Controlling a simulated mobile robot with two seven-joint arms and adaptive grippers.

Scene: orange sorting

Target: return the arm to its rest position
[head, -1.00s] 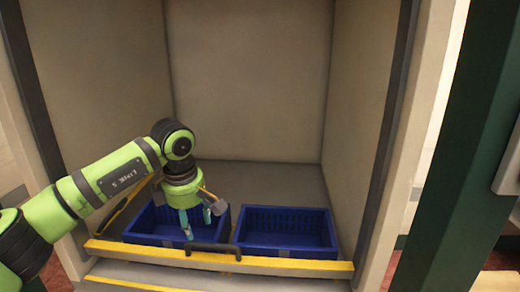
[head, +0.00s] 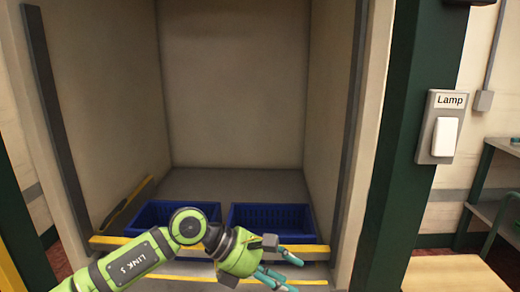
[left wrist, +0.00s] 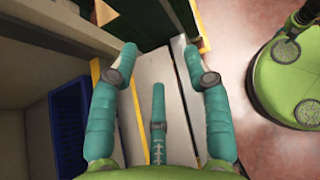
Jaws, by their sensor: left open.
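My left arm comes in from the lower left in the head view, green with dark joints. Its left gripper (head: 280,275) is in front of the yellow-edged front of the alcove, outside the crates, with its teal fingers pointing right. In the left wrist view the gripper (left wrist: 158,75) shows its teal fingers spread apart, with nothing between them. It is open and empty above a grey step with yellow edging. My right gripper is in neither view.
Two blue crates stand side by side in the alcove, a left crate (head: 150,215) and a right crate (head: 270,207). The yellow front bar (head: 110,242) runs before them. A dark green post (head: 400,130) and a lamp switch (head: 443,137) are at right. Reddish floor (left wrist: 265,125) shows below.

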